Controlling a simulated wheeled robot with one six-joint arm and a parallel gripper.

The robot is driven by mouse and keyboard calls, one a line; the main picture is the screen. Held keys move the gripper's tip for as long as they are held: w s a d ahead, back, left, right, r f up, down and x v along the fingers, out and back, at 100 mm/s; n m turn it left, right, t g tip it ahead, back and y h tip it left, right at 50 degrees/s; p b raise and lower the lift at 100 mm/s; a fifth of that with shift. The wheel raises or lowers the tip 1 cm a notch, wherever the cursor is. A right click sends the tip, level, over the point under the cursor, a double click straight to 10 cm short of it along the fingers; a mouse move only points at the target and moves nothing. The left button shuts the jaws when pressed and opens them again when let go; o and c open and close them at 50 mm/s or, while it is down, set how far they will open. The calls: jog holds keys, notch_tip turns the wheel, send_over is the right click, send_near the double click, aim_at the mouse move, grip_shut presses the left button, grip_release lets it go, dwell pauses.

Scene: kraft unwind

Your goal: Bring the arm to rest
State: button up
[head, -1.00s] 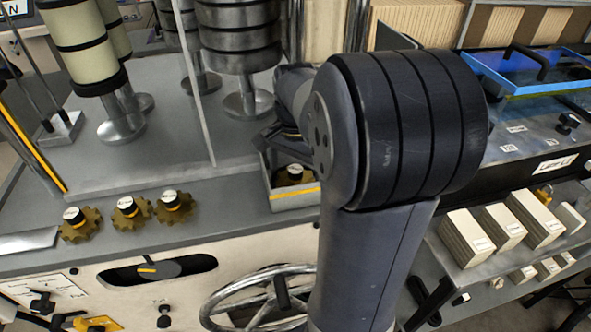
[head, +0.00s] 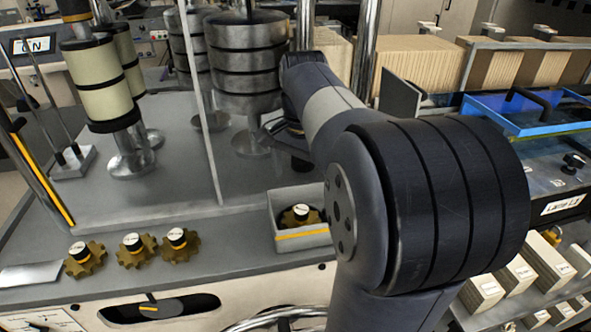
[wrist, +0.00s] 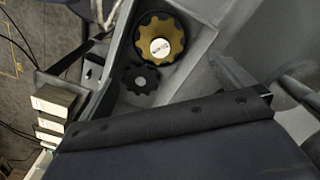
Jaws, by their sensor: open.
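My gripper (head: 279,127) shows small and partly hidden in the head view, behind and above the grey tray (head: 314,240) and left of my wrist. It is open, and I see nothing held in it. My arm (head: 370,190) is bent, with its big dark joint filling the right middle of the head view.
Several gold knobs (head: 133,249) stand on the front deck, left of the tray. Upright rollers (head: 247,65) stand close behind my gripper. A blue tray (head: 530,112) and cardboard stacks (head: 425,62) are at the right. Pale boxes (head: 515,275) sit on a lower shelf.

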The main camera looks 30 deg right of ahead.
aim_at(301, 210)
notch_tip(301, 210, down, 10)
jog(key=shift+f+b, duration=0.25)
jog(key=shift+b, duration=0.15)
jog(key=shift+r+p, duration=0.95)
jog(key=shift+r, duration=0.25)
